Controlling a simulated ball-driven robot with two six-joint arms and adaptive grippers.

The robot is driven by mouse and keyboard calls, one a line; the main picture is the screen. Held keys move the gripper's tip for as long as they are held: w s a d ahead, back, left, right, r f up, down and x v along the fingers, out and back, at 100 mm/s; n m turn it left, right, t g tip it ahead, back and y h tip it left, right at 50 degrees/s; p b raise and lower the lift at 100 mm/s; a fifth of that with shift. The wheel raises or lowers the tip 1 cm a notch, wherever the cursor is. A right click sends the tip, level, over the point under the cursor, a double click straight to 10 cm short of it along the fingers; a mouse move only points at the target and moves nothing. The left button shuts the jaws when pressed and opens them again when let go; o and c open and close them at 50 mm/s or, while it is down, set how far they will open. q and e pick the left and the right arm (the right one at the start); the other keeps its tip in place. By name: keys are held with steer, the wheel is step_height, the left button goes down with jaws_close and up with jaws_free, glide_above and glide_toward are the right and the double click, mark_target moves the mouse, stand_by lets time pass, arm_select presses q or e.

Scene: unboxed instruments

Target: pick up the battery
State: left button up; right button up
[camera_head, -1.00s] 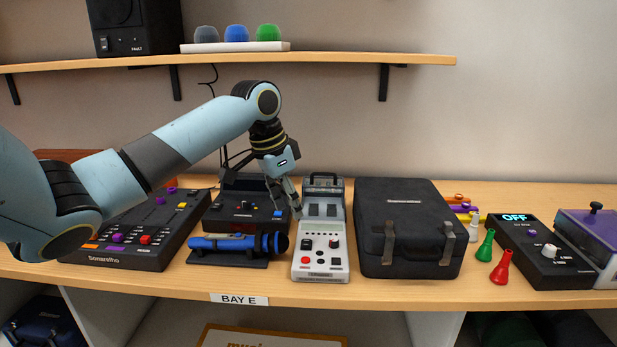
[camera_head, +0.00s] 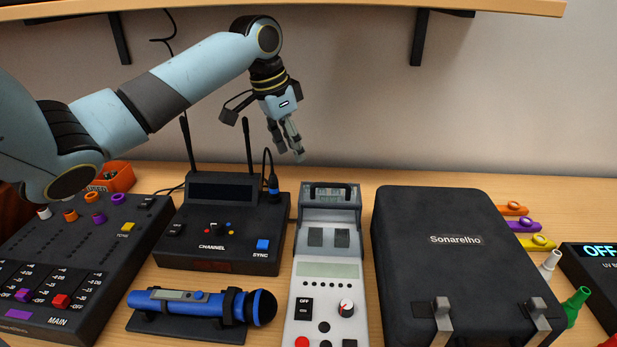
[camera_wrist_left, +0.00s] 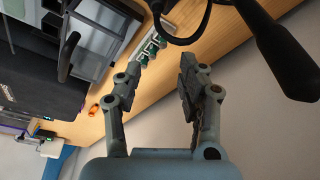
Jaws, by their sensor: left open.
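I cannot make out a battery for certain. In the left wrist view, a pale strip with dark green pieces (camera_wrist_left: 150,47) lies on the wooden top behind the grey device, beyond my fingertips; I cannot tell if these are batteries. The white and grey device (camera_head: 331,270) with a handle stands upright in the head view, with two dark rectangles on its upper face. My left gripper (camera_head: 290,153) hangs open and empty above the back of the table, fingers pointing down. Its two fingers stand apart in the wrist view (camera_wrist_left: 158,85). My right gripper is not in view.
A black receiver with antennas (camera_head: 222,225) stands left of the device, and a blue microphone (camera_head: 200,302) lies in front of it. A black case (camera_head: 450,262) is close on the right. A mixer (camera_head: 85,245) is at the left. A shelf (camera_head: 330,6) is above.

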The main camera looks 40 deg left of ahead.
arm_select(q)
steer(key=shift+w+p+x, duration=0.1)
steer(key=shift+w+x, duration=0.1)
steer(key=shift+x, duration=1.6)
steer(key=shift+w+p+x, duration=0.15)
steer(key=shift+w+x, duration=0.1)
steer(key=shift+x, duration=1.55)
steer(key=shift+w+p+x, duration=0.1)
steer(key=shift+w+x, duration=0.1)
steer(key=shift+x, duration=1.6)
steer(key=shift+a+r, duration=0.1)
steer(key=shift+r, duration=0.15)
jaws_close()
